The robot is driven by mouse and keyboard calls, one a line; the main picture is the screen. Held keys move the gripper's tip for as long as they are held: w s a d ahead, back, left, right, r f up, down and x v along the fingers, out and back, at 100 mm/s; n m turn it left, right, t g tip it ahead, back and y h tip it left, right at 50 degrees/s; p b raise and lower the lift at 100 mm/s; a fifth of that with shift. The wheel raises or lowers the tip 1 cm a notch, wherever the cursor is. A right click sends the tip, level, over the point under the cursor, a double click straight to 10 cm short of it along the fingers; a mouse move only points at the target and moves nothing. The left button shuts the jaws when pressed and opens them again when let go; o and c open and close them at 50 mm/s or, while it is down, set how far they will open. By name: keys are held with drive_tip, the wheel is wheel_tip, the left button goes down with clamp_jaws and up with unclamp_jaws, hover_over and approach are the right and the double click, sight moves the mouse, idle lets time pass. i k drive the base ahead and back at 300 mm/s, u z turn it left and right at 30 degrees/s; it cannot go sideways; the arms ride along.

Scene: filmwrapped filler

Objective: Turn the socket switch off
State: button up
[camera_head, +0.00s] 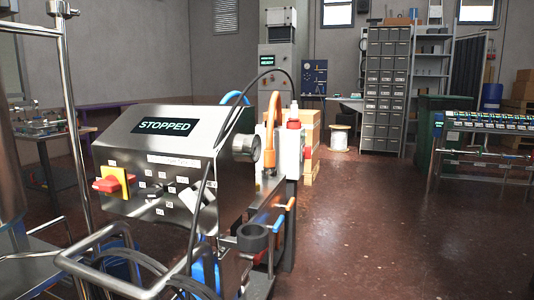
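A steel filler machine (165,150) stands close at the left, its slanted panel display (163,127) reading "STOPPED". A red rotary switch handle (107,185) on a yellow plate (123,176) sits on the front of its housing. Small labelled controls (160,188) lie beside it, too small to read. I cannot make out a part that is clearly the socket switch. My gripper is not in view.
A steel tube frame (110,275) with dark hoses stands in front of the machine. Grey drawer cabinets (388,90) and a green-sided conveyor bench (490,125) stand farther back. The reddish floor (400,230) at right is open.

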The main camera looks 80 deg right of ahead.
sight(306, 152)
drive_tip(key=u, duration=0.2)
drive_tip(key=k, duration=1.75)
drive_tip(key=z, duration=2.7)
drive_tip(key=i, duration=0.75)
drive_tip(key=z, duration=0.45)
drive_tip(key=i, duration=0.9)
drive_tip(key=z, duration=0.35)
